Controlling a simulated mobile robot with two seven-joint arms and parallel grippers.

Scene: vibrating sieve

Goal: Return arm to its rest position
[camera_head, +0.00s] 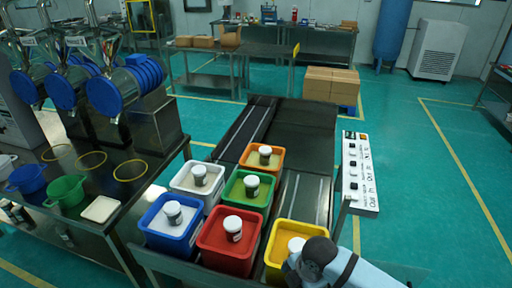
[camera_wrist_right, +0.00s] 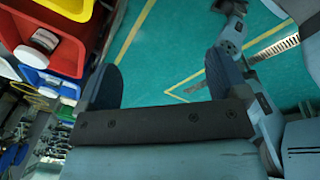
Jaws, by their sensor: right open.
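My right arm comes in from the lower right in the head view. Its gripper (camera_head: 308,262) is over the near right edge of the yellow bin (camera_head: 276,258) and covers part of it. In the right wrist view the two fingers of the right gripper (camera_wrist_right: 165,72) are wide apart with only floor between them. Nothing is held. The red bin (camera_wrist_right: 68,52) and yellow bin (camera_wrist_right: 72,9) show to the left of the fingers there. My left gripper is in neither view.
White-lidded jars stand in the blue (camera_head: 170,243), red (camera_head: 226,263), green (camera_head: 247,203), white (camera_head: 205,207), orange (camera_head: 262,172) and yellow bins. A button panel (camera_head: 360,172) stands at the right of the conveyor (camera_head: 300,137). Sieve machines (camera_head: 125,90) stand left. Floor at right is clear.

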